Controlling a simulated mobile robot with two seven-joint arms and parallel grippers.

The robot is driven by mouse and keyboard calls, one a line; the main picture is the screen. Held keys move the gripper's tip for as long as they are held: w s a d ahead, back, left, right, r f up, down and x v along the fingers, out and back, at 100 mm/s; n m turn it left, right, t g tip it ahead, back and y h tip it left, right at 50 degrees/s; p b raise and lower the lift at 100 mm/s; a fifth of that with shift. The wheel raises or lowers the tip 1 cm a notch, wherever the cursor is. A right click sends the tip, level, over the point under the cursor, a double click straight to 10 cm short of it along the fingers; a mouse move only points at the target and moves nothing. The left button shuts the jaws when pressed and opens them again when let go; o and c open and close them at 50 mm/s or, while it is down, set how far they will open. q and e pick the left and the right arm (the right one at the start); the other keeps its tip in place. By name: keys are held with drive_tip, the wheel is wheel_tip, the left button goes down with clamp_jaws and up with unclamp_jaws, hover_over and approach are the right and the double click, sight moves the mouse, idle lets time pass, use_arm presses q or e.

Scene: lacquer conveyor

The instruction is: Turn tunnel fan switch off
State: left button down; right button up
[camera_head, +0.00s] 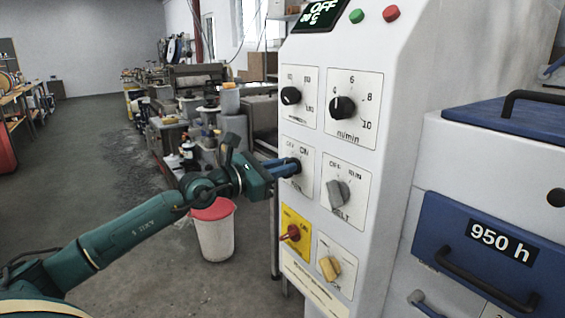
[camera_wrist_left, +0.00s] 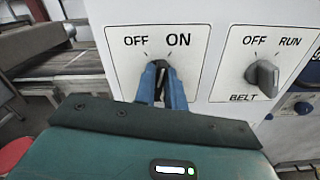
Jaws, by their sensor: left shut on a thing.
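The tunnel fan switch is on a white plate (camera_head: 304,184) with OFF and ON marks, in the left column of the control panel. In the left wrist view its plate (camera_wrist_left: 200,42) fills the upper middle, and its dark knob (camera_wrist_left: 160,66) shows between my blue fingers. My left gripper (camera_head: 294,167) reaches the panel from the left and is shut on the knob. The fingers cover most of the knob, so I cannot tell which mark it points at. The label under it is mostly hidden. My right gripper is not in view.
The BELT switch (camera_head: 338,193) is close at the right, and it also shows in the left wrist view (camera_wrist_left: 263,76). Below are a red switch on yellow (camera_head: 291,233) and a yellowish knob (camera_head: 330,267). Two black dials sit above. A white bin (camera_head: 215,238) stands under my arm.

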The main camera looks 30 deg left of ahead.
use_arm(q)
drive_tip(key=n+p, duration=0.2)
drive_tip(key=n, duration=0.1)
drive_tip(key=n+p, duration=0.5)
drive_tip(key=shift+w+a+r+n, duration=0.1)
drive_tip(key=shift+w+a+n, duration=0.05)
drive_tip(key=shift+a+n, duration=0.25)
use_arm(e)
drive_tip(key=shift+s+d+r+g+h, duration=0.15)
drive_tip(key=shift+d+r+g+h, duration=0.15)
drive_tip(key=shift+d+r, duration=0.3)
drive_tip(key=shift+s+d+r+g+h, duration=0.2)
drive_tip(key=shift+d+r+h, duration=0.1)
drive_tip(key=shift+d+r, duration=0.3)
use_arm(q)
drive_tip(key=shift+p, duration=0.3)
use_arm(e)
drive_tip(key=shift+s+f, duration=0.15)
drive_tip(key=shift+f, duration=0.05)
use_arm(q)
drive_tip(key=c, duration=1.5)
unclamp_jaws()
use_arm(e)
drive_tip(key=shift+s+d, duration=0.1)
use_arm(q)
drive_tip(key=shift+o, duration=0.2)
